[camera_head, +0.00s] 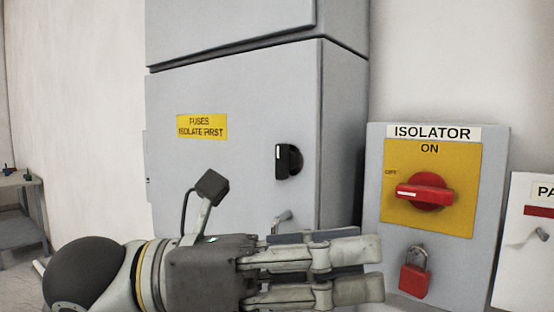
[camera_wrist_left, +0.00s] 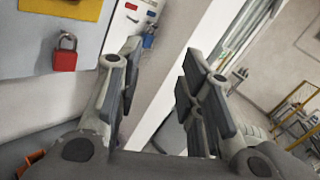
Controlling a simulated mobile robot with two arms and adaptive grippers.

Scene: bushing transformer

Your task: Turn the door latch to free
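The door latch (camera_head: 288,161) is a black knob with a light mark on the grey cabinet door (camera_head: 230,165). The mark stands upright. My left gripper (camera_head: 375,271) comes in from the left, below and in front of the latch, and points right. It does not touch the latch. In the left wrist view my left gripper (camera_wrist_left: 160,95) has its fingers apart with nothing between them. The latch is not in the left wrist view. My right gripper is in neither view.
Right of the cabinet is an isolator box with a red handle (camera_head: 424,193) and a red padlock (camera_head: 415,275), also in the left wrist view (camera_wrist_left: 65,55). A small metal handle (camera_head: 282,218) sits behind my left gripper.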

